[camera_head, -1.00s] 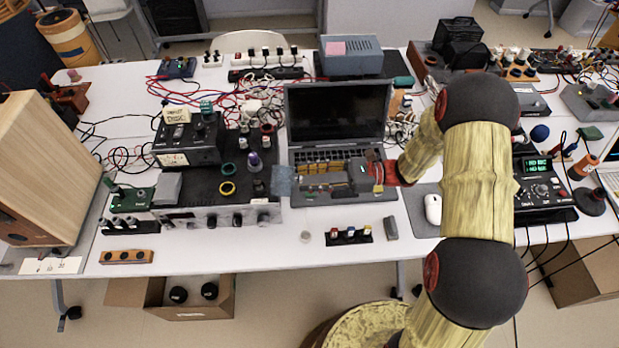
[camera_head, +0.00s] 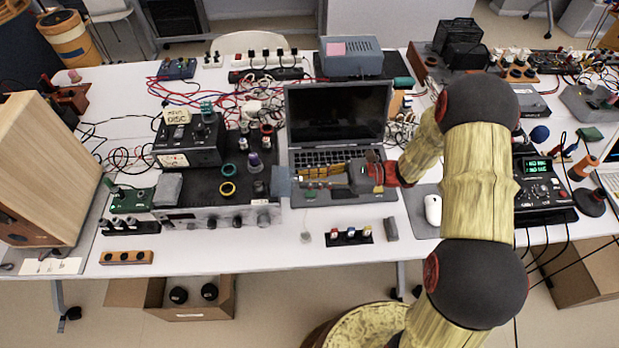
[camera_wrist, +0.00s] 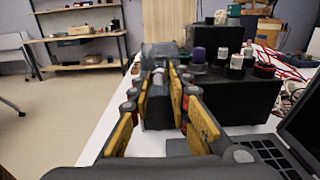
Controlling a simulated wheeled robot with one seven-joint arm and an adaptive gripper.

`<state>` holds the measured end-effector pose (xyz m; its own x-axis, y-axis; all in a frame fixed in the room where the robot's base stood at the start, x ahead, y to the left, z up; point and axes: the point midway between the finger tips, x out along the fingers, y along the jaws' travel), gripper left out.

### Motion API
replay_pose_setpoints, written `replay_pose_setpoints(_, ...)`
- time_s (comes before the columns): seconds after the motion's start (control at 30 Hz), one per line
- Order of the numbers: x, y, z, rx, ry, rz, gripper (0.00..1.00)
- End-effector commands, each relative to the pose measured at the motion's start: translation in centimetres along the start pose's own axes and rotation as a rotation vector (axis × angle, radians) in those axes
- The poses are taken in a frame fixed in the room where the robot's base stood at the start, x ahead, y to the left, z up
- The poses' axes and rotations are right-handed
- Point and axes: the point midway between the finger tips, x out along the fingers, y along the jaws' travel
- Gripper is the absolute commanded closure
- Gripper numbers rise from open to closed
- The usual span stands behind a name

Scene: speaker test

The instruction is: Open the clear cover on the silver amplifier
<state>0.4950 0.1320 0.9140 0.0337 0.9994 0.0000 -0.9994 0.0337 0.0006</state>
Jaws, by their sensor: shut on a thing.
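The silver amplifier (camera_head: 184,222) stands left of centre at the table's front in the head view, with a silver knobbed front and a black top. A translucent grey-blue piece (camera_head: 281,184), apparently the clear cover, stands upright at its right end. My gripper (camera_head: 296,181) reaches it from the right, above the laptop. In the wrist view my gripper's yellow-padded fingers (camera_wrist: 159,88) are shut on this greyish piece (camera_wrist: 157,112). The amplifier's dark body (camera_wrist: 235,92) lies beyond to the right. The cover's hinge and exact angle cannot be made out.
An open laptop (camera_head: 337,112) stands just right of the amplifier, under my gripper. A black unit (camera_head: 188,148) and several small parts sit on the amplifier. A wooden speaker (camera_head: 45,165) stands at left. Small coloured terminals (camera_head: 349,236) lie near the front edge.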

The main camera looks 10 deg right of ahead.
Motion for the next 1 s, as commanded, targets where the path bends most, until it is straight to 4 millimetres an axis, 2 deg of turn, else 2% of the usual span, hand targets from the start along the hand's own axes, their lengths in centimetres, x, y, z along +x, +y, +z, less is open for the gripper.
replay_pose_setpoints(0.43,0.1,-0.1,0.5,-0.001,0.019,-0.001,1.00)
replay_pose_setpoints(0.77,0.8,-0.1,2.2,-0.002,0.144,0.000,1.00)
replay_pose_setpoints(1.0,1.1,0.0,2.5,-0.001,0.211,-0.001,1.00)
